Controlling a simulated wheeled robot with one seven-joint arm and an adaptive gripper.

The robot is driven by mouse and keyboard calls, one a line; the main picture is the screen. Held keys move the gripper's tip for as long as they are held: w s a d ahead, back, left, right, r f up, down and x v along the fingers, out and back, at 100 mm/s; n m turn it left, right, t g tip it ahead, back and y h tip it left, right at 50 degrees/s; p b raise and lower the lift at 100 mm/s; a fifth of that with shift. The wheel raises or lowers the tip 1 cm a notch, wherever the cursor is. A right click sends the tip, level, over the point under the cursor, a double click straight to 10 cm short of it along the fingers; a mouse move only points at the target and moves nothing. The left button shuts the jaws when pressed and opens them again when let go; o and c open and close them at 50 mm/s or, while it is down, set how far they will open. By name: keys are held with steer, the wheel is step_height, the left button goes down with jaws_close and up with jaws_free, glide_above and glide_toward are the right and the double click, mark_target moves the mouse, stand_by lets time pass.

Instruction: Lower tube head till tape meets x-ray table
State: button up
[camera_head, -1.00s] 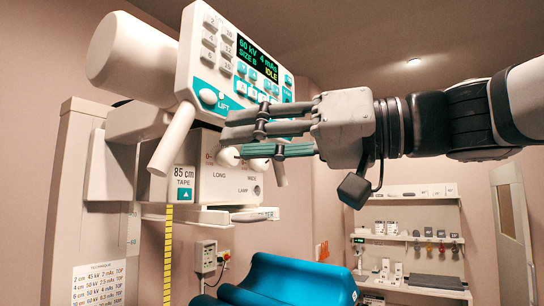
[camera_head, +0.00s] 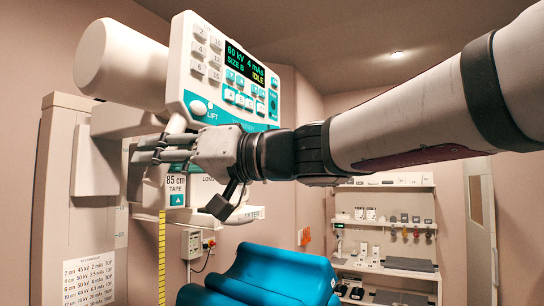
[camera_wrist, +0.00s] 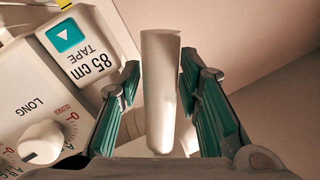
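The white tube head (camera_head: 122,65) is at the upper left, with a control panel (camera_head: 228,82) reading 60 kV, 4 mAs, IDLE. A white handle (camera_head: 177,123) hangs below the panel's left side, near the LIFT knob (camera_head: 198,108). My gripper (camera_head: 148,157) is at this handle. In the wrist view my gripper (camera_wrist: 160,66) has its green-padded fingers apart, either side of the handle (camera_wrist: 161,85). The yellow tape (camera_head: 162,255) hangs straight down and runs out at the bottom edge. Its lower end and whatever it meets are out of view. The readout (camera_head: 177,188) says 85 cm TAPE.
A blue padded piece (camera_head: 265,272) is at the bottom centre; I cannot tell if it belongs to the x-ray table. The stand column (camera_head: 55,170) is on the left. A collimator knob (camera_wrist: 40,141) is close to my left finger. Shelves (camera_head: 385,222) are at the back right.

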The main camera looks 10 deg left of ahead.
mark_target(163, 207)
jaws_close()
steer(key=shift+f, duration=0.1)
steer(key=f+b, duration=0.1)
steer(key=b, duration=0.1)
steer(key=f+b, duration=0.1)
steer(key=b, duration=0.1)
steer(key=shift+w+f, duration=0.1)
steer(key=shift+w, duration=0.15)
step_height(163, 207, down, 5)
steer(key=b, duration=0.7)
steer(key=shift+s+b, duration=0.1)
steer(key=shift+b, duration=0.2)
steer(key=shift+r, duration=0.2)
jaws_free()
steer(key=shift+s, duration=0.1)
